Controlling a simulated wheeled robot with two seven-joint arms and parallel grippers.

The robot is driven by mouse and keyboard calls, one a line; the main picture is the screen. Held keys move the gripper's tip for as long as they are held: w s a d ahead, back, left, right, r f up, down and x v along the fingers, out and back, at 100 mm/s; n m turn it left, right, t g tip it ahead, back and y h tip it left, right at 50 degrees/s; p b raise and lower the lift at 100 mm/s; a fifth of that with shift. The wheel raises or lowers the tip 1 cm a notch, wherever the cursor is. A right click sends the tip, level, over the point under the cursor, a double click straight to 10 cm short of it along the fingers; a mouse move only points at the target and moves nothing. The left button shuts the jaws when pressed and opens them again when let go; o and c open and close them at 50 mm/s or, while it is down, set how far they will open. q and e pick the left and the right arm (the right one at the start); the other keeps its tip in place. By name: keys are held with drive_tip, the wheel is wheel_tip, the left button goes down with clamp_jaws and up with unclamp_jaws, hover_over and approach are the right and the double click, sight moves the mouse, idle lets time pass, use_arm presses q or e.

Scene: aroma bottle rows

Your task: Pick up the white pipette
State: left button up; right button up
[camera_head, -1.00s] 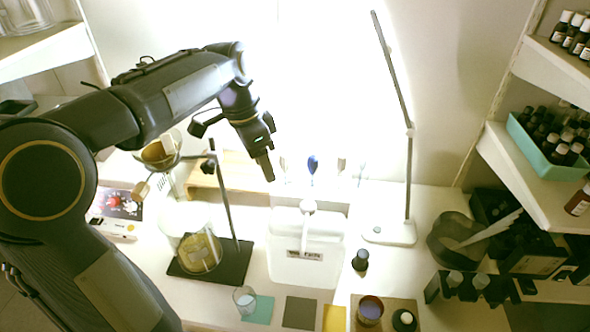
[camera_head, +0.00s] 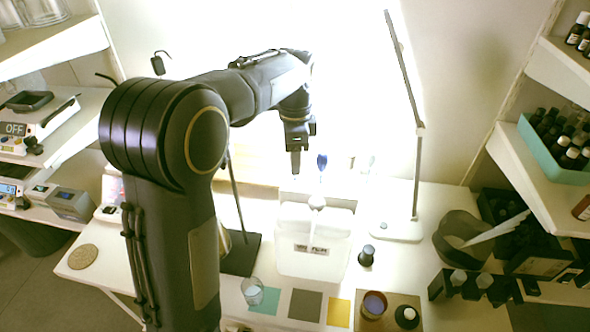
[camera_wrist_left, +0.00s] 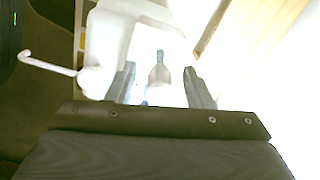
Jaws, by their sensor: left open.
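My left gripper (camera_head: 296,170) is open and points down over the row of pipettes behind the white canister. A blue-topped pipette (camera_head: 321,162) stands just right of its fingers, and paler pipettes (camera_head: 351,162) stand further right. In the left wrist view, a pale whitish pipette top (camera_wrist_left: 159,74) appears between the two open fingers, with a hint of blue below it. I cannot tell whether the fingers touch it. The pipette's lower part is hidden and the background is overexposed. My right gripper is not in view.
The white canister (camera_head: 312,262) stands in front of the pipettes. A lamp (camera_head: 396,230) rises to the right. A beaker (camera_head: 252,291), coloured squares (camera_head: 306,305) and a small dark bottle (camera_head: 366,256) occupy the table front. Bottle shelves (camera_head: 555,165) are at the right.

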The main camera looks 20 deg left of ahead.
use_arm(q)
drive_tip(key=shift+f, duration=0.65)
drive_tip(key=c, duration=0.7)
wheel_tip(320, 180, up, 10)
drive_tip(key=shift+r, duration=0.1)
